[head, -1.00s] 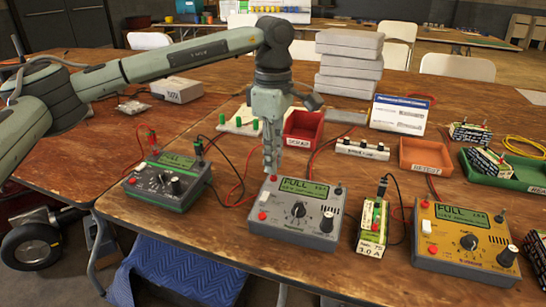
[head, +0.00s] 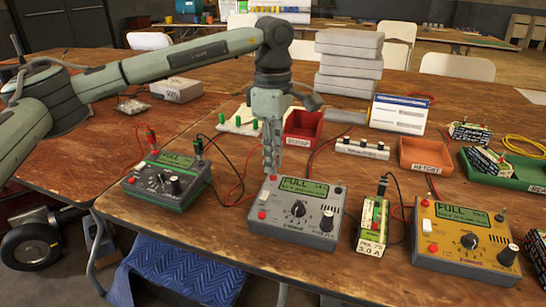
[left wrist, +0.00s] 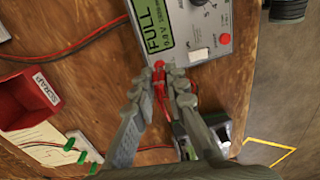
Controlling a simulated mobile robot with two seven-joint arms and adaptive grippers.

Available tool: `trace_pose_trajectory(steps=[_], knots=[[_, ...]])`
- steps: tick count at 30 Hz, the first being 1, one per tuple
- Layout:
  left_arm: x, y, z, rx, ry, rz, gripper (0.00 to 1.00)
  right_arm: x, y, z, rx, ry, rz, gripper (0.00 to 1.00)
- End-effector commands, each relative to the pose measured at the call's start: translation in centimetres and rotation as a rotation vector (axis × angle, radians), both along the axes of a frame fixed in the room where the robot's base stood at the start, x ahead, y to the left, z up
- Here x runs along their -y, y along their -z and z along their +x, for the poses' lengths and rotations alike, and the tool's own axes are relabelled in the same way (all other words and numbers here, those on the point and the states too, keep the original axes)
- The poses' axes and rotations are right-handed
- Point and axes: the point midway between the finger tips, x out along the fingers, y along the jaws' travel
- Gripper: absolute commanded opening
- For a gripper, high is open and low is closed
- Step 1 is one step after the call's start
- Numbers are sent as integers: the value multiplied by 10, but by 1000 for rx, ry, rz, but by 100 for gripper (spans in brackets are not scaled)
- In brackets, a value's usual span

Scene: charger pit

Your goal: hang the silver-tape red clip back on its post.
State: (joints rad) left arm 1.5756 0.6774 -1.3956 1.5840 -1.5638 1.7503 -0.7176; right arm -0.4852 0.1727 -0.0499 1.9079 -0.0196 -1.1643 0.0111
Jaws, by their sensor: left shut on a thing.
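My left gripper (head: 271,158) points down at the back left corner of the grey charger (head: 291,238), whose display reads FULL. In the left wrist view the gripper (left wrist: 168,82) is shut on a red clip (left wrist: 161,92), mostly hidden between the fingers. The clip's tape cannot be made out. A red post (left wrist: 159,64) on the charger's edge shows just beyond the fingertips. The clip is close to this post, but I cannot tell whether they touch. My right gripper is not in view.
A green charger (head: 168,182) stands left and a yellow charger (head: 465,238) right. A small battery (head: 372,228) stands between the grey and yellow chargers. A red scrap bin (head: 303,129) stands behind the gripper. Red and black leads lie on the table nearby.

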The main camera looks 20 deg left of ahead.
Motion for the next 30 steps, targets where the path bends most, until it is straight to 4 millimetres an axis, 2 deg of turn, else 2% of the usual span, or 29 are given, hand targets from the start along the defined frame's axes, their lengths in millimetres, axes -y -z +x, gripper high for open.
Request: trace_pose_trajectory(steps=[12,13,18,30], knots=[[0,1,0,0,0,0,0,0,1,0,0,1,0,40],[0,1,0,0,0,0,17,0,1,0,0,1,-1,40],[0,1,0,0,0,0,37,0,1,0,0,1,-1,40],[0,1,0,0,0,0,37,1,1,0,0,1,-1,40]])
